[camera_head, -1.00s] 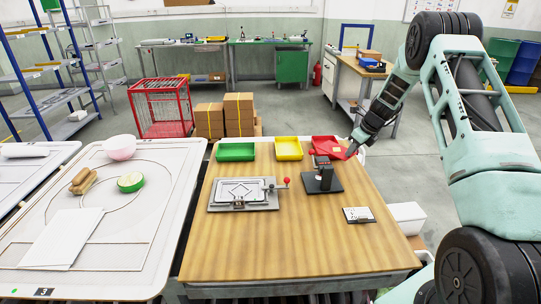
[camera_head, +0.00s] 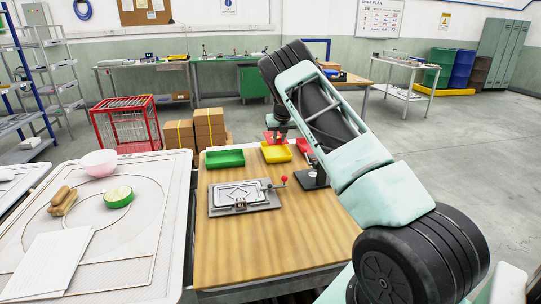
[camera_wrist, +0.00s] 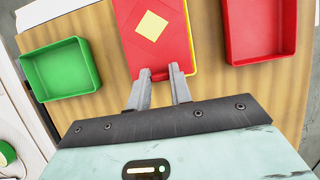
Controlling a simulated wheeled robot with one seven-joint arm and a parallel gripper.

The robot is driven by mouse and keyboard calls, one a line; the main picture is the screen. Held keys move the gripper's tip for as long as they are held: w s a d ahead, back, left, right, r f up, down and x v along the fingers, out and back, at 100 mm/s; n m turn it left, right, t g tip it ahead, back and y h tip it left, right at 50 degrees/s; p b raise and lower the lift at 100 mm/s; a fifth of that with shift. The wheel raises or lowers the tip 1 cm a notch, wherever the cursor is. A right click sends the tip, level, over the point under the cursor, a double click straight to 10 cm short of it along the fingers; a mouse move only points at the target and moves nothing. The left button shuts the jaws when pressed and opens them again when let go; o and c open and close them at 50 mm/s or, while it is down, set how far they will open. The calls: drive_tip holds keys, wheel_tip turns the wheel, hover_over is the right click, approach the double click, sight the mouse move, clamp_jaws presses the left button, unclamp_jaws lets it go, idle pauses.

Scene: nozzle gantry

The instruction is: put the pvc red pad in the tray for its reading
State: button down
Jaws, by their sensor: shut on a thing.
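The red pad (camera_wrist: 130,22), with a yellow square label on its face, is in my gripper (camera_wrist: 161,77), which is shut on its near end. In the wrist view it lies between the green tray (camera_wrist: 60,68) and the red tray (camera_wrist: 262,30). A thin yellow edge shows beside it; most of what lies under it is hidden. In the head view part of the pad (camera_head: 269,136) shows at the far side of the yellow tray (camera_head: 276,153), beyond the table's back edge. The green tray (camera_head: 225,158) is left and the red tray (camera_head: 304,146) right, partly behind my arm.
A grey fixture with a red-knobbed lever (camera_head: 240,197) sits on the wooden table (camera_head: 225,255). A dark stand (camera_head: 312,178) is partly behind my arm. A white table (camera_head: 135,245) with food items is at left. Boxes (camera_head: 209,128) stand behind.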

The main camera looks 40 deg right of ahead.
drive_tip(key=shift+f+p, duration=0.65)
drive_tip(key=shift+f, duration=2.9)
drive_tip(key=shift+f, duration=0.15)
drive_tip(key=c, duration=1.3)
unclamp_jaws()
drive_tip(key=shift+o, duration=0.2)
drive_tip(key=b+v, duration=0.2)
drive_tip(key=v, duration=1)
